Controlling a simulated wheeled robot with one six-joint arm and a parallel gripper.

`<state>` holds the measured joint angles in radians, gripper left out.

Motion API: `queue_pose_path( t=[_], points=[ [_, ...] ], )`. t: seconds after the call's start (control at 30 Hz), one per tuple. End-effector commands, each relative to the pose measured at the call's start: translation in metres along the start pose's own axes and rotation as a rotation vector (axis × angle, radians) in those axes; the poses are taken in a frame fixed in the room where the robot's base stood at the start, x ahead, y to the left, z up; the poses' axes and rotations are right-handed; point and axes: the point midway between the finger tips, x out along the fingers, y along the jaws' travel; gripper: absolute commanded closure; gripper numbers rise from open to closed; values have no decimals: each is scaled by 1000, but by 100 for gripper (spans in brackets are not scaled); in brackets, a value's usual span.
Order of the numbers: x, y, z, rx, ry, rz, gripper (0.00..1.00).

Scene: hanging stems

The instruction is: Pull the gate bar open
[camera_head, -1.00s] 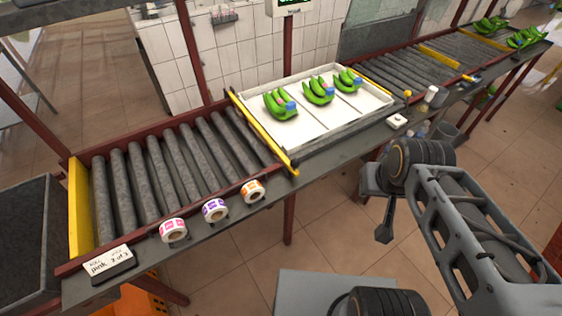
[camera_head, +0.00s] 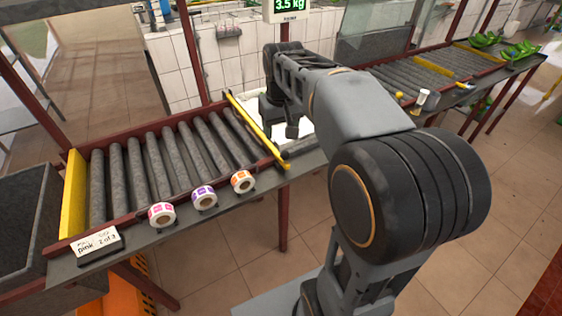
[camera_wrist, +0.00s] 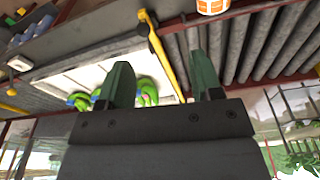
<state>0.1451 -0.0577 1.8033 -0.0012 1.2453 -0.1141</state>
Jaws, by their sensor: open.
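The yellow gate bar (camera_head: 250,125) lies slantwise across the conveyor, between the grey rollers and the white tray. In the wrist view the bar (camera_wrist: 168,68) appears in the gap between my two dark green fingers. My gripper (camera_wrist: 160,57) is open and empty. The bar looks farther off than the fingertips, and I see no contact. In the head view my arm reaches over the tray beside the bar, and the fingers cannot be made out clearly there.
The white tray (camera_wrist: 88,67) holds green banana bunches (camera_wrist: 148,91), mostly hidden by my arm in the head view. Pink, purple and orange label rolls (camera_head: 242,181) stand along the front edge. Rollers (camera_head: 160,165) left of the bar are bare. A scale display (camera_head: 288,8) is behind.

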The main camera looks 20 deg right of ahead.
Motion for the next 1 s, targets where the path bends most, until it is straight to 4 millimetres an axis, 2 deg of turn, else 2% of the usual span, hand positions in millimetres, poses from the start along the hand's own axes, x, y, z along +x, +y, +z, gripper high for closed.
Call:
queue_pose_path(
  t=[0.03,0.13,0.23,0.37,0.57,1.0],
  points=[
    [17,9,-16,6,-29,-1,41],
    [30,23,-40,8,-74,-5,41],
    [43,34,-58,9,-110,-10,41],
    [54,44,-71,12,-138,-15,41],
    [74,49,-74,12,-153,-18,41],
    [153,47,-62,12,-153,-18,41]
  ],
)
